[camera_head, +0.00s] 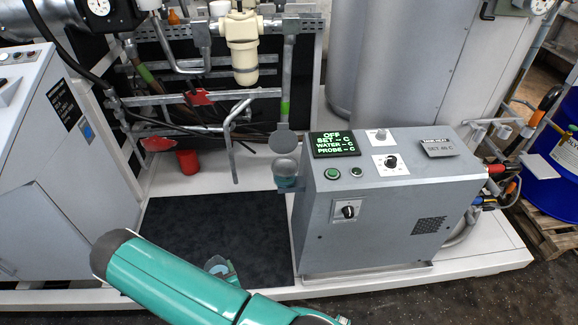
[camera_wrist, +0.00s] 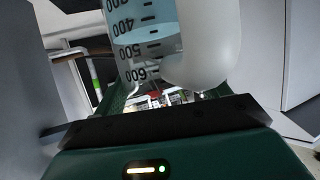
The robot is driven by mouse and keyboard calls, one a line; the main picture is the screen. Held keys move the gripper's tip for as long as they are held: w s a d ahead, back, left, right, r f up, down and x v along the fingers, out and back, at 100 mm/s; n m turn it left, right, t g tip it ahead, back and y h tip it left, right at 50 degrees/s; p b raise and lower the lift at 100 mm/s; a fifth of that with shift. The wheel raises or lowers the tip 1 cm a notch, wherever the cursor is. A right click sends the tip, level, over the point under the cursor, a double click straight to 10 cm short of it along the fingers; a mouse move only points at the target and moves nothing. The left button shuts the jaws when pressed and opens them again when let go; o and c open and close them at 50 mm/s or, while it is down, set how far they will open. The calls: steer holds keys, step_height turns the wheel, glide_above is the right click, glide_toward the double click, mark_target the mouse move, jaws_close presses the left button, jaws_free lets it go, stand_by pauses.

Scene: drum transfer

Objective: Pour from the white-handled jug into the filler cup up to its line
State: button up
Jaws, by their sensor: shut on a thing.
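The filler cup (camera_head: 286,173) is a small clear cup at the left side of the grey heater box, with teal liquid in it and a round grey flap raised above it. Its line is too small to make out. In the wrist view, the clear jug (camera_wrist: 145,35) shows black marks around 400 to 600 and pale blue liquid. Its thick white handle (camera_wrist: 210,45) is at my gripper (camera_wrist: 165,98), which is shut on it. In the head view, my teal arm hides most of the gripper and jug; a small grey and teal piece shows beyond it.
The heater box (camera_head: 390,205) has a display reading OFF, knobs and buttons. A dark mat (camera_head: 180,225) lies left of it. A red cup (camera_head: 187,162) stands behind the mat. Pipes and a cream filter housing (camera_head: 242,55) hang behind. A blue drum (camera_head: 555,160) is at right.

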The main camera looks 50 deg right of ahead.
steer(key=d+r+m+g+h, duration=0.3)
steer(key=d+m+g+h, duration=0.15)
steer(key=d, duration=0.85)
steer(key=w+d+r+m+g+h, duration=0.1)
steer(key=w+d+r+m+g, duration=0.1)
steer(key=r, duration=0.9)
steer(key=w+d+r+m+g+h, duration=0.1)
steer(key=d+r+m+g, duration=0.4)
steer(key=r, duration=0.7)
steer(key=shift+w+d+r+m, duration=0.15)
steer(key=shift+w+d+m, duration=0.2)
steer(key=shift+d, duration=0.6)
